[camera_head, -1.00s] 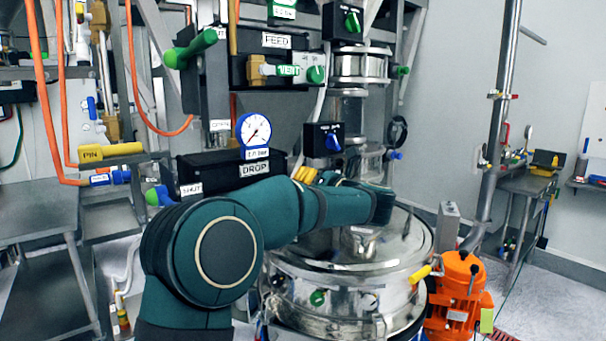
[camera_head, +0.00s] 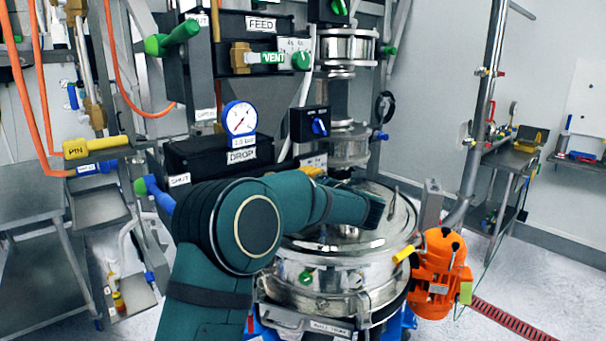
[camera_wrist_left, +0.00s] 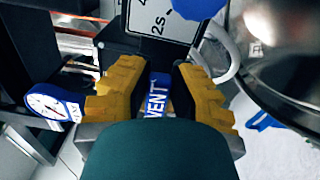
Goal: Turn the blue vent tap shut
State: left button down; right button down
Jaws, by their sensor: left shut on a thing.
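The blue vent tap (camera_wrist_left: 156,100), lettered VENT, lies between the two yellow fingers of my left gripper (camera_wrist_left: 160,75) in the left wrist view. The gripper is shut on it, and a white label plate (camera_wrist_left: 160,18) stands just beyond. Part of the handle is hidden by the fingers and my wrist. The blue tap is hidden there. My right gripper is in neither view.
The round steel sifter lid (camera_head: 375,238) is close under my left forearm. A green-handled VENT tap (camera_head: 273,58) and a pressure gauge (camera_head: 240,118) are on the frame behind. An orange motor (camera_head: 440,270) stands at right. Floor is free further right.

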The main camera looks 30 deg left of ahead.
pick_arm(q)
jog(key=shift+f+m, duration=0.3)
jog(key=shift+m, duration=0.2)
jog(key=c, duration=0.8)
grip_release()
jog(key=shift+a+f, duration=0.1)
jog(key=shift+a, duration=0.05)
jog(key=v, duration=1.2)
